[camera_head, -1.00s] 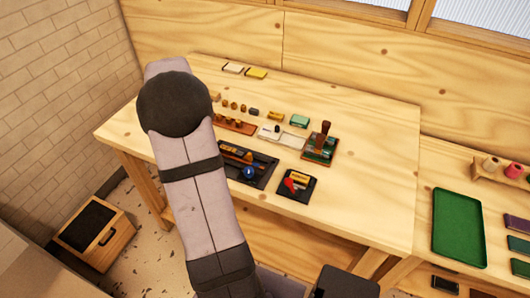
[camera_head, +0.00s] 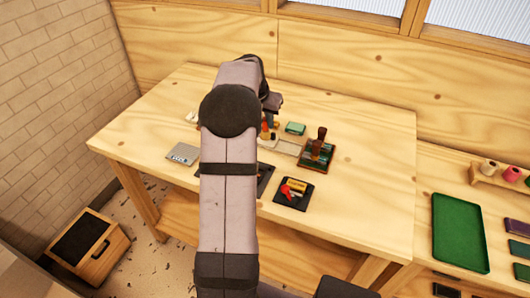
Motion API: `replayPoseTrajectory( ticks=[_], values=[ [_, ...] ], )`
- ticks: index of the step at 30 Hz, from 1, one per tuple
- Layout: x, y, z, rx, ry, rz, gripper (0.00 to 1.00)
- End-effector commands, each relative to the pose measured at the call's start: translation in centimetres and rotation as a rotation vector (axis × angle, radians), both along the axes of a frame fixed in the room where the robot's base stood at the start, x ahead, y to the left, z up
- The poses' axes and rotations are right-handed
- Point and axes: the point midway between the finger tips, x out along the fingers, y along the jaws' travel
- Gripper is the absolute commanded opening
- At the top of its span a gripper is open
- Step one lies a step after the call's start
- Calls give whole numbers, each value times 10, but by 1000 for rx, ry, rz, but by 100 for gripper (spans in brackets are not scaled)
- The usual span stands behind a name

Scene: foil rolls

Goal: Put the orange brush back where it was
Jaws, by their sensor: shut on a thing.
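My gripper (camera_head: 268,119) is over the middle of the workbench, partly hidden behind my own arm. It is shut on a small orange thing, which looks like the orange brush (camera_head: 266,129). Its lower end is close to the pale trays on the bench; I cannot tell whether it touches anything. A black tray (camera_head: 264,179) in front of it is mostly hidden by my arm.
A small black tray (camera_head: 292,205) with red and yellow items lies to the right. A grey plate (camera_head: 183,153) lies left. The bench's right side is clear.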

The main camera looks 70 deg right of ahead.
Motion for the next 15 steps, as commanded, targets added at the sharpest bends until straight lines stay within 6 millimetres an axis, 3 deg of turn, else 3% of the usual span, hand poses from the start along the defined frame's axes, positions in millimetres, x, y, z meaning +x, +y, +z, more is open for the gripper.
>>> replayPoseTrajectory(
  ticks=[9,15],
  values=[
    [0,2,-45,5,2,1,0],
    [1,1,-57,1,-1,1,0]
  ],
)
